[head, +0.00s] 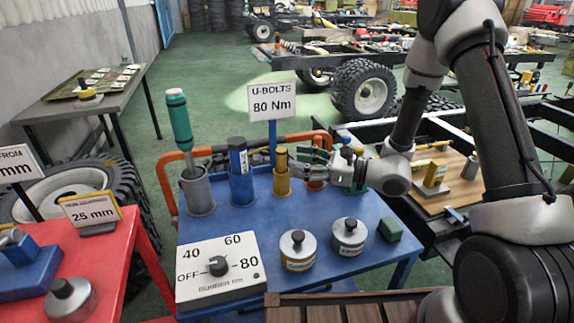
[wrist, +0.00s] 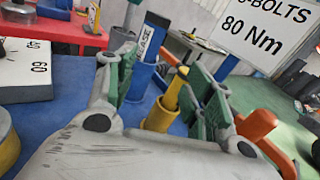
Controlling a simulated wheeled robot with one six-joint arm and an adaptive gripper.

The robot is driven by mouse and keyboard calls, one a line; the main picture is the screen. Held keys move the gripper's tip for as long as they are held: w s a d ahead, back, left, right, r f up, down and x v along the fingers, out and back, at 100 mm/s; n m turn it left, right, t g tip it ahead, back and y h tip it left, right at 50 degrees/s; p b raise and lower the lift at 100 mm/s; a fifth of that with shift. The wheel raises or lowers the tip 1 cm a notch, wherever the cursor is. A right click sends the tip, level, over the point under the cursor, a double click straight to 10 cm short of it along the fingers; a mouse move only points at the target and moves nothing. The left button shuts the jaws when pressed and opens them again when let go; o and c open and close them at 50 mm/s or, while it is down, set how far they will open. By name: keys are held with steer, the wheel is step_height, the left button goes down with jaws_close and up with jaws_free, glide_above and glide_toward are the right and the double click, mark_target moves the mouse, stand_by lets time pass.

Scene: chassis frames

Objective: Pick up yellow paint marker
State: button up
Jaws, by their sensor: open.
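The yellow paint marker (head: 282,158) stands upright in a yellow cup-like holder (head: 282,183) on the blue table. In the wrist view the marker (wrist: 176,88) rises from its yellow holder (wrist: 160,118), ahead of my gripper and in the space between the fingers, nearer the right one. My gripper (head: 303,160) is open and empty, just right of the marker in the head view. Its green-padded fingers (wrist: 163,75) point toward the marker. Whether either finger touches it cannot be told.
A blue grease tube (head: 239,158) stands in a blue holder left of the marker. A green-handled tool (head: 180,120) stands in a grey holder further left. An orange holder (head: 315,178) is close by my gripper. The U-bolts sign (head: 272,101) rises behind. Two lidded tins (head: 298,250) sit in front.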

mark_target(281, 160)
steer(key=w+a+f+m+t, duration=0.1)
steer(key=w+a, duration=0.1)
steer(key=w+a+f+m+t, duration=0.1)
steer(key=w+f, duration=0.1)
steer(key=w, duration=0.1)
steer(key=w+a+f+m+h, duration=0.1)
steer(key=w+a, duration=0.1)
steer(key=shift+w+a+f+t, duration=0.2)
steer(key=shift+w+a+t, duration=0.05)
steer(key=shift+a+t, duration=0.15)
steer(key=c, duration=1.1)
